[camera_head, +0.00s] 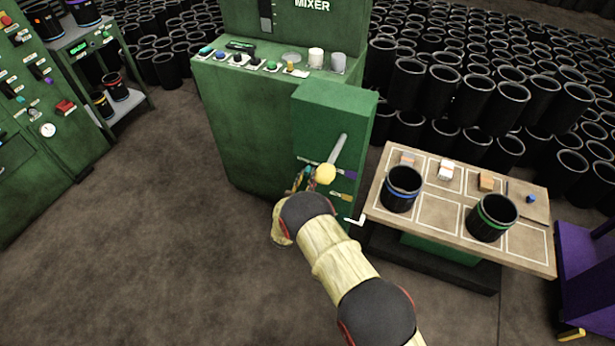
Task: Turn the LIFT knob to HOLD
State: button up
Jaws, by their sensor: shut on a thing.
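The green MIXER machine (245,120) stands at the centre, with a green box (330,108) jutting from its front. My gripper (302,180) is at this front, just left of the yellow ball, mostly hidden by my wrist. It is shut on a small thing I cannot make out. I cannot pick out the LIFT knob or read its HOLD mark.
A wooden board (437,212) at right carries a blue-banded sleeve (401,189) and a green-banded sleeve (492,218). Buttons line the mixer's ledge (215,62). A green control cabinet (40,140) and shelf (128,100) stand left. Black sleeves crowd the back. The left floor is clear.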

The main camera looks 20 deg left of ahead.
jog(key=n, duration=0.5)
jog(key=shift+r+n, duration=0.15)
jog(key=shift+n, duration=0.15)
jog(key=n, duration=0.5)
jog(key=shift+a+n+g+h, duration=0.1)
jog(key=shift+n+g+h, duration=0.2)
jog(key=shift+g, duration=0.1)
dwell(0.4)
jog(key=o, duration=1.1)
jog(key=shift+o, duration=0.3)
jog(key=s, duration=1.2)
jog(key=shift+a+r, duration=0.2)
jog(key=shift+r, duration=0.2)
